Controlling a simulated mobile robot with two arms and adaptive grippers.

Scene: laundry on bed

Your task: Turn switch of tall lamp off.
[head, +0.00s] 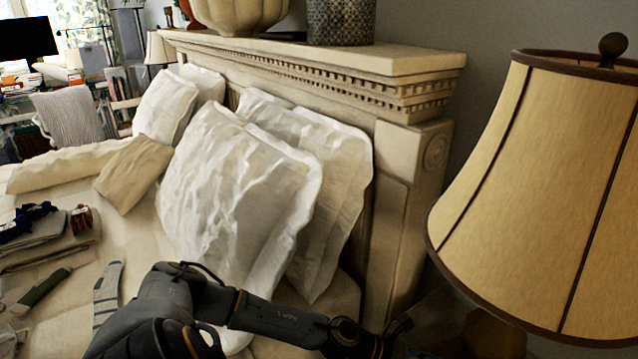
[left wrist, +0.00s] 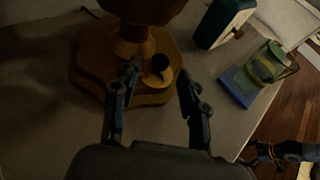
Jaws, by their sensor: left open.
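The tall lamp shows in the head view as a large cream shade (head: 545,190) with dark trim at the right edge. In the left wrist view its brown wooden base (left wrist: 95,75) stands on a pale tabletop. A small dark round part (left wrist: 157,66), which looks like the switch, sits on the base. My left gripper (left wrist: 158,80) is open, with a finger on each side of that part; contact cannot be told. In the head view my left arm reaches right to below the shade, its gripper hard to make out in shadow.
A dark green box (left wrist: 222,22) and a glass container (left wrist: 268,62) on a blue item (left wrist: 240,88) stand right of the lamp base. The table edge lies beyond them. The headboard (head: 400,190) and white pillows (head: 235,190) are left of the lamp.

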